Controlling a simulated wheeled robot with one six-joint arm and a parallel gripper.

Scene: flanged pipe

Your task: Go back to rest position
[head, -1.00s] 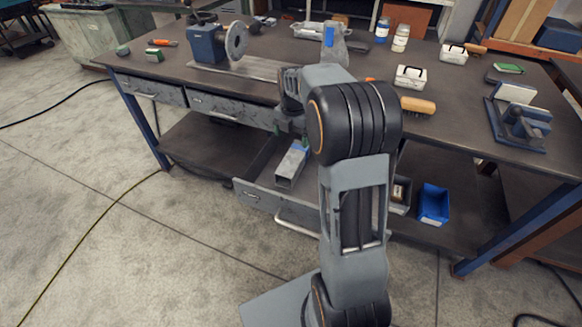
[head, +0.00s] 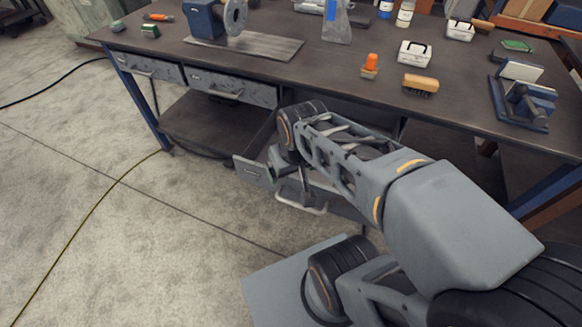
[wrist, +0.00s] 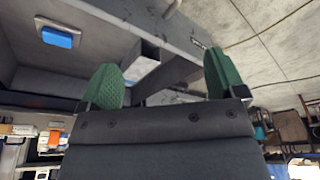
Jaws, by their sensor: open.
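My gripper (wrist: 165,85) shows in the wrist view as two green pads standing wide apart, open, with nothing between them. In the head view my arm is bent low in front of the workbench, and its wrist end is near the open drawer (head: 254,171). There the gripper is mostly hidden behind my arm. The drawer hangs pulled out under the bench, its inside largely covered by my arm. In the wrist view a grey square-ended piece (wrist: 147,56) lies beyond the pads, apart from them.
The workbench (head: 330,75) carries a blue-based fixture with a disc (head: 206,18), an orange-topped item (head: 370,66), a brush (head: 420,84), a white box (head: 415,53) and a blue clamp (head: 522,103). Open concrete floor (head: 90,240) lies at left.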

